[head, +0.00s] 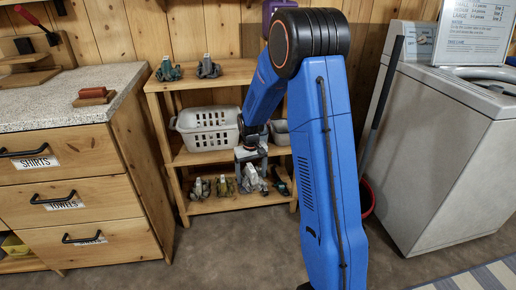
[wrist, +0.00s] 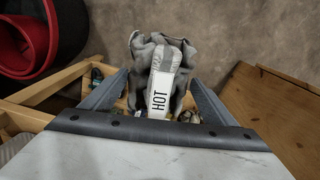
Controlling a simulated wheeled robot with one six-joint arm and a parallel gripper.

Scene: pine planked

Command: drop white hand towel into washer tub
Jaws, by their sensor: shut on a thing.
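My gripper (wrist: 160,84) is shut on a crumpled, pale grey-white cloth (wrist: 178,60) with a white tag reading HOT. The cloth bunches up beyond the fingers in the wrist view. In the head view my gripper (head: 250,158) is low in front of the wooden shelf, and the cloth (head: 251,181) shows below it at the bottom shelf. I cannot tell whether the cloth touches that shelf. The washer (head: 440,130) stands at the right, well apart from my gripper. Its tub opening (head: 490,78) is on top, cut off by the picture edge; the inside is hidden.
The wooden shelf (head: 220,205) holds a white basket (head: 208,130) and several bundled cloths. A drawer cabinet (head: 70,200) with a speckled top stands left. A red bucket (head: 368,200), partly hidden by my arm, is beside the washer. Open floor lies in front.

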